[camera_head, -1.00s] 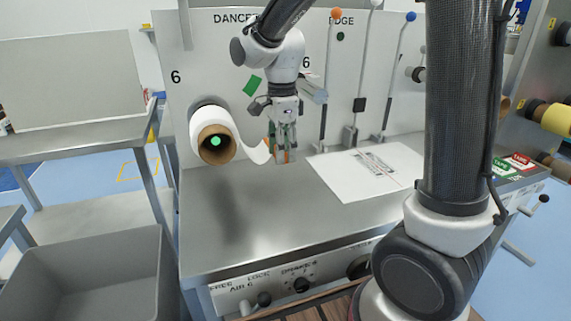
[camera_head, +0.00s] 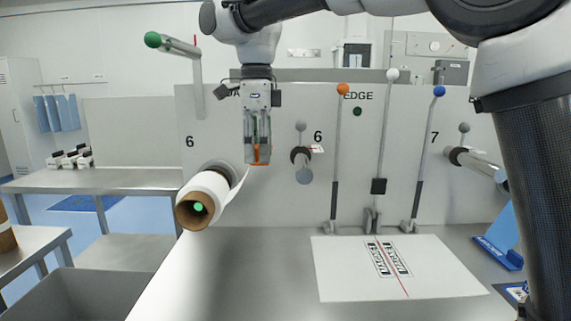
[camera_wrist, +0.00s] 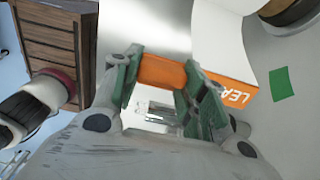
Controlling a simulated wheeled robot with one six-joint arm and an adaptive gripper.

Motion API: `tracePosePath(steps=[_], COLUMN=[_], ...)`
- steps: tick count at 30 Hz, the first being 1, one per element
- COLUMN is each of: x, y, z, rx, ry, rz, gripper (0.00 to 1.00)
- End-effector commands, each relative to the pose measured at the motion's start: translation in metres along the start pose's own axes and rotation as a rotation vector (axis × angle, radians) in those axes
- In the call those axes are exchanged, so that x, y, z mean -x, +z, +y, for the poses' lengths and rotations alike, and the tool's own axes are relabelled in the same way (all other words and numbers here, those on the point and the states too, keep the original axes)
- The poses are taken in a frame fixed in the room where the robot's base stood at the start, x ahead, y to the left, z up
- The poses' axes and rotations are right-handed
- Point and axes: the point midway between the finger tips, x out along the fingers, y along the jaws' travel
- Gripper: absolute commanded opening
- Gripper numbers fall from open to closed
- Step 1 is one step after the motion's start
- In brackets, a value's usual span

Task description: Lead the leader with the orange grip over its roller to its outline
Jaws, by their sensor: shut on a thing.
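My gripper (camera_head: 257,160) is shut on the orange grip (camera_wrist: 161,73) of the leader, in the air before the upright panel. In the wrist view the grip lies between both finger pads. The white leader (camera_head: 237,187) runs from the roll (camera_head: 205,197) at lower left up to my gripper. A grey roller (camera_head: 303,166) juts from the panel right of my gripper, apart from it. A white sheet (camera_head: 335,270) on the table bears two black-framed printed outlines (camera_head: 389,258) beside a red line.
A green-tipped bar (camera_head: 175,44) juts out at upper left, near my arm. Levers with orange (camera_head: 343,89), white (camera_head: 392,75) and blue (camera_head: 439,91) knobs stand behind the sheet. Another roller (camera_head: 477,162) is at right. The table left of the sheet is clear.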

Motion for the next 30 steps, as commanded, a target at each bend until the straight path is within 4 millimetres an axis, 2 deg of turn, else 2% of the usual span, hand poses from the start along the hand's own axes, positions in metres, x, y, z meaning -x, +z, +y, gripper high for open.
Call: tracePosePath(steps=[5, 17, 30], x=[0.008, 0.034, 0.034], y=[-0.001, -0.033, -0.082], z=[0.002, 0.002, 0.002], rx=[-0.001, -0.002, -0.003], ry=[0.0, -0.002, 0.0], rz=[0.0, -0.002, 0.0], gripper=[0.16, 0.16, 0.16])
